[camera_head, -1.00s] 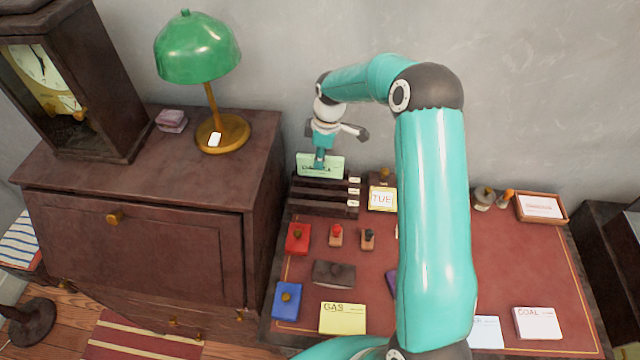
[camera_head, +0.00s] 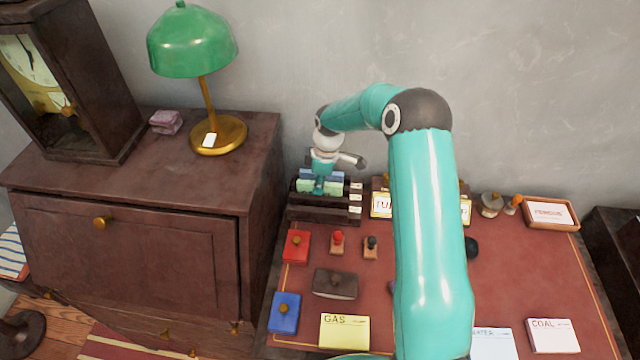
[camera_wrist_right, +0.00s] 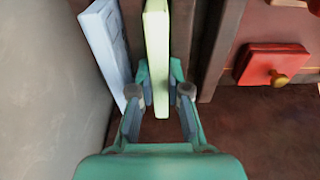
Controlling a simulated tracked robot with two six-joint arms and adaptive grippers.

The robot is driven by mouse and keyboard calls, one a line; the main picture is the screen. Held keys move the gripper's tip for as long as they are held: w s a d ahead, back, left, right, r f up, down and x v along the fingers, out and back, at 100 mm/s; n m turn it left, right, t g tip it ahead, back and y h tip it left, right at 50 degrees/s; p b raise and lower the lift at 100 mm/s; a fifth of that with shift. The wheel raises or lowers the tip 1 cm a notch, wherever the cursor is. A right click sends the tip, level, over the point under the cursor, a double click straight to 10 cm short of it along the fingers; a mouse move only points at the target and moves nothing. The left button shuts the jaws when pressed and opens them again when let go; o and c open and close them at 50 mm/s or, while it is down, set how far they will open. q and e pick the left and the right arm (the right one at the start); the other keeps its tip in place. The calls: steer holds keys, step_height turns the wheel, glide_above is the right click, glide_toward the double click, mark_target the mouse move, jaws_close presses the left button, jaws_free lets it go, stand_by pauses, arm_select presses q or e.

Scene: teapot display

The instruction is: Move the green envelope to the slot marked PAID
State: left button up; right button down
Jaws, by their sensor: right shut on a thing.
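The pale green envelope (camera_head: 305,187) is upright in the dark wooden letter rack (camera_head: 318,212) at the back left of the desk, its lower part hidden by the rack. My right gripper (camera_head: 320,184) is shut on it from above; the right wrist view shows the envelope (camera_wrist_right: 157,55) between the fingers (camera_wrist_right: 158,100). A light blue envelope (camera_head: 336,176) stands just behind it and also shows in the right wrist view (camera_wrist_right: 106,50). The rack's small white labels (camera_head: 355,197) are too small to read, so I cannot tell which slot is marked PAID. My left gripper is not in view.
A cabinet (camera_head: 150,190) with a green lamp (camera_head: 192,40) stands left of the rack. A TUE calendar (camera_head: 381,205) is right of it. In front are stamps (camera_head: 337,241), a red pad (camera_head: 296,246) and a GAS envelope (camera_head: 344,331). The grey wall is close behind.

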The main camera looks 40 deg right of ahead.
mark_target(325, 184)
steer(key=c, duration=1.4)
jaws_free()
steer(key=shift+f, duration=0.1)
steer(key=r+p, duration=0.2)
steer(key=r, duration=0.2)
steer(key=r+p, duration=0.2)
steer(key=r, duration=0.2)
steer(key=s+r+p, duration=0.1)
steer(key=r+p, duration=0.2)
steer(key=r, duration=0.1)
steer(key=shift+s+d+r, duration=0.1)
steer(key=shift+d, duration=0.3)
